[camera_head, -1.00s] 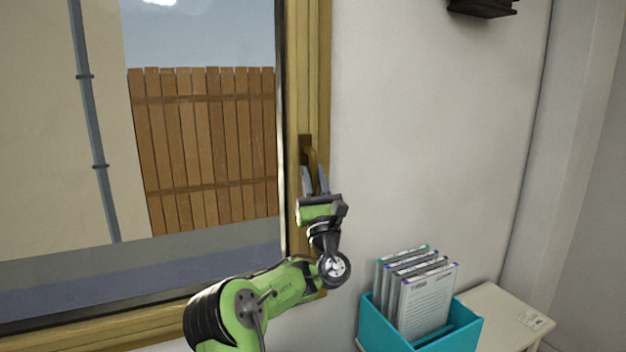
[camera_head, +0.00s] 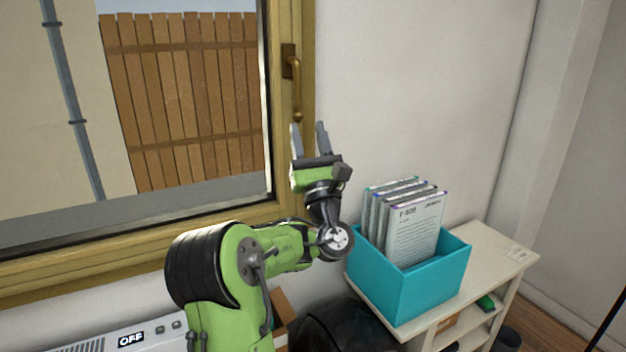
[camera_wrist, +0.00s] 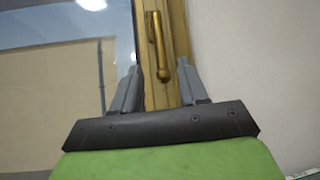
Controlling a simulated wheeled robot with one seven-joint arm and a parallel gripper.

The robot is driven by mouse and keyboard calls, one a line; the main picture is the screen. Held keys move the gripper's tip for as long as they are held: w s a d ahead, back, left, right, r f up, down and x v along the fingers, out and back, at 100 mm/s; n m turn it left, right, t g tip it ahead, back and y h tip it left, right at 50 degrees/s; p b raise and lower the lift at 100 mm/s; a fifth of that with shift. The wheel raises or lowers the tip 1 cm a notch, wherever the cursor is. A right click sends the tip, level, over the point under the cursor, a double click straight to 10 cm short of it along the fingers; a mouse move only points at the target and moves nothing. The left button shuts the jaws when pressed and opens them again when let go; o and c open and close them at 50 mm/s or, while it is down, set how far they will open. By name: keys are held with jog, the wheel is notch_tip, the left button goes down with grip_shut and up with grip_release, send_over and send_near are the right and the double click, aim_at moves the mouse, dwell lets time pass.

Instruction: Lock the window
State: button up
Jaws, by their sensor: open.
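The window (camera_head: 181,115) has a yellow-brown wooden frame (camera_head: 307,25) and looks shut against it. Its brass handle (camera_head: 297,88) sits on the right side of the frame and points straight down. In the wrist view the handle (camera_wrist: 158,48) hangs from its plate, ahead of the fingers and roughly between them. My gripper (camera_head: 309,128) is open and empty, just below the handle's lower end in the head view. Its two grey fingers point up toward it. It also shows in the wrist view (camera_wrist: 160,80). I see no contact with the handle.
A teal file box (camera_head: 408,293) with several folders stands on a cream shelf (camera_head: 497,247) at the lower right. A white unit with an OFF display (camera_head: 131,340) is at the lower left. A dark rounded object (camera_head: 345,328) is below my arm. The wall right of the window is clear.

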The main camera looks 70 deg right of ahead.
jog(key=b+v, duration=0.2)
jog(key=v, duration=0.2)
jog(key=shift+s+a+f, duration=0.15)
jog(key=shift+a+f, duration=0.05)
dwell(0.4)
